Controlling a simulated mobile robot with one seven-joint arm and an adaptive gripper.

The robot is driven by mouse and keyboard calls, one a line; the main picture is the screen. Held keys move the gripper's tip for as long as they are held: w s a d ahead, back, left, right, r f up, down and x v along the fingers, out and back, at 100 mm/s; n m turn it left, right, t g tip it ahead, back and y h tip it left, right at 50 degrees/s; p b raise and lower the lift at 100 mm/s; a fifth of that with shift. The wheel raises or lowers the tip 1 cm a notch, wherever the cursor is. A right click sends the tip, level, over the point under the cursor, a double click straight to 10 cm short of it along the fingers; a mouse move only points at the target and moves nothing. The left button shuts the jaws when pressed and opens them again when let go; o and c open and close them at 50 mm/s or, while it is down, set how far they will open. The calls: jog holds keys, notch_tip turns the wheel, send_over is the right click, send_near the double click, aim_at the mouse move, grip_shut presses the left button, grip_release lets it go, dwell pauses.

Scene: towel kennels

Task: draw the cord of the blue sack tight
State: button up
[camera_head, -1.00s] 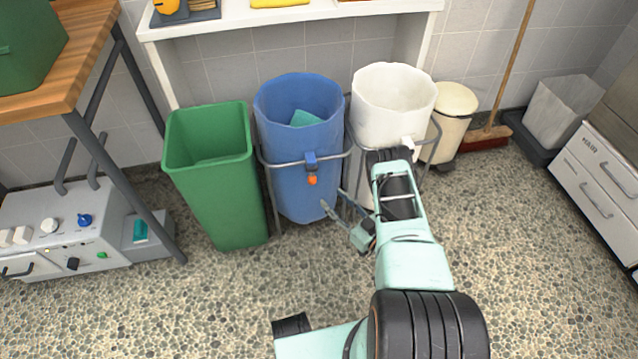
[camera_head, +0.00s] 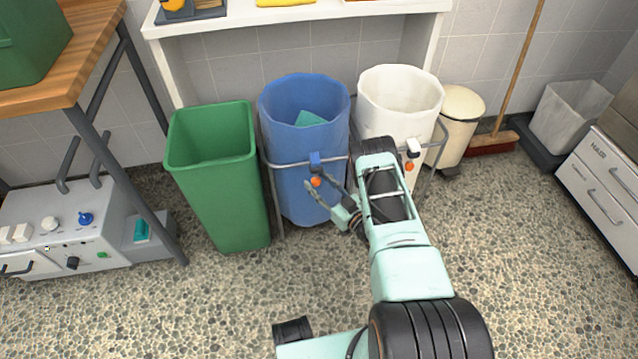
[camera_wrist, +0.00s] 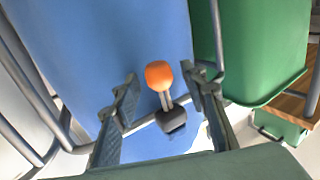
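The blue sack (camera_head: 297,150) hangs in a metal frame, its mouth wide open, with a teal cloth (camera_head: 308,119) inside. At its front rim bar is a blue cord lock (camera_head: 315,159) with an orange ball (camera_head: 316,181) below it. In the wrist view the orange ball (camera_wrist: 159,75) sits on a short pale stem above a dark block (camera_wrist: 171,119). My gripper (camera_head: 318,190) is at the sack's front near the ball. In the wrist view my gripper (camera_wrist: 160,82) is open, its fingers on either side of the ball, with gaps visible.
A green bin (camera_head: 215,175) stands left of the blue sack. A white sack (camera_head: 398,100) with its own orange ball (camera_head: 409,166) hangs to the right, close to my arm. A cream pedal bin (camera_head: 460,125) is beyond it. The floor in front is clear.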

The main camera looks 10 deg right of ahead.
grip_shut()
notch_tip(320, 180, down, 10)
jog(key=b, duration=0.6)
jog(key=shift+r+b, duration=0.2)
jog(key=shift+b, duration=0.1)
jog(key=shift+s, duration=0.1)
jog(key=shift+c, duration=0.2)
grip_release()
jog(key=shift+f, duration=0.1)
jog(key=shift+o, duration=0.7)
